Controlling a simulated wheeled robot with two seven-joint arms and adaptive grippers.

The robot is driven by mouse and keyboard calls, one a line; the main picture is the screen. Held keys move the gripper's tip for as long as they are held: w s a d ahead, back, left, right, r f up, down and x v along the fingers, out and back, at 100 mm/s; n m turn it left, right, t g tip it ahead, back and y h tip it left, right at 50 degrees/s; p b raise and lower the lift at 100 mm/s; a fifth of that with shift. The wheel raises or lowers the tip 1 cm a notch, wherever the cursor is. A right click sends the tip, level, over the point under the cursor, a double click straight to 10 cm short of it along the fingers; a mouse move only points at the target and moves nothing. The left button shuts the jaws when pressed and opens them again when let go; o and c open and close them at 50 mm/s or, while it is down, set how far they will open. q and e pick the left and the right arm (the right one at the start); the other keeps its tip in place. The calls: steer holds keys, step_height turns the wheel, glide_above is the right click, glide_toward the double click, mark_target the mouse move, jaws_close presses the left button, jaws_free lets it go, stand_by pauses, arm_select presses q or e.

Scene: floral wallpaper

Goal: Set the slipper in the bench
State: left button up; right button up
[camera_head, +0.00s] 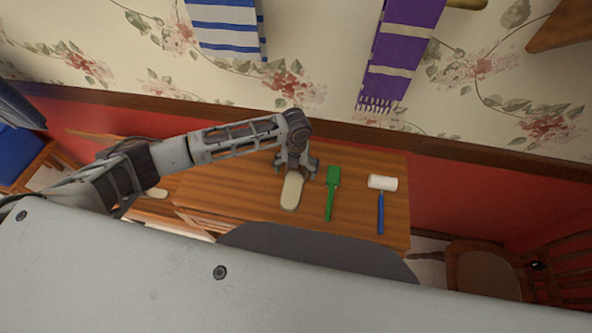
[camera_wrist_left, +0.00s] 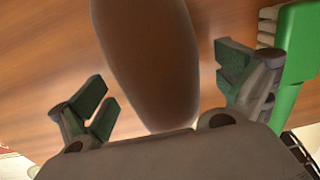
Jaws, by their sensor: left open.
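A cream-topped slipper (camera_head: 291,193) lies on the wooden tabletop (camera_head: 235,190). My left gripper (camera_head: 297,168) is open at the slipper's wall-side end. In the left wrist view, the slipper (camera_wrist_left: 150,60) shows as a brown rounded shape between the spread fingers of my left gripper (camera_wrist_left: 168,92), with a gap on each side. A second pale slipper (camera_head: 157,193) shows lower down at the left, on wooden furniture (camera_head: 165,212) that looks like the bench; my arm hides much of it. My right gripper is not in view.
A green brush (camera_head: 332,190) lies close right of the slipper; it also shows beside the right finger in the wrist view (camera_wrist_left: 296,50). A white-headed mallet (camera_head: 381,200) with a blue handle lies farther right. A chair (camera_head: 485,272) stands at the lower right. The tabletop's left part is clear.

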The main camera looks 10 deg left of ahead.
arm_select(q)
steer(key=shift+f, duration=0.2)
stand_by(0.3)
steer(key=c, duration=1.2)
steer(key=shift+c, duration=0.3)
steer(key=shift+r, duration=0.15)
steer(key=shift+r+b, duration=0.4)
steer(key=shift+r, duration=4.5)
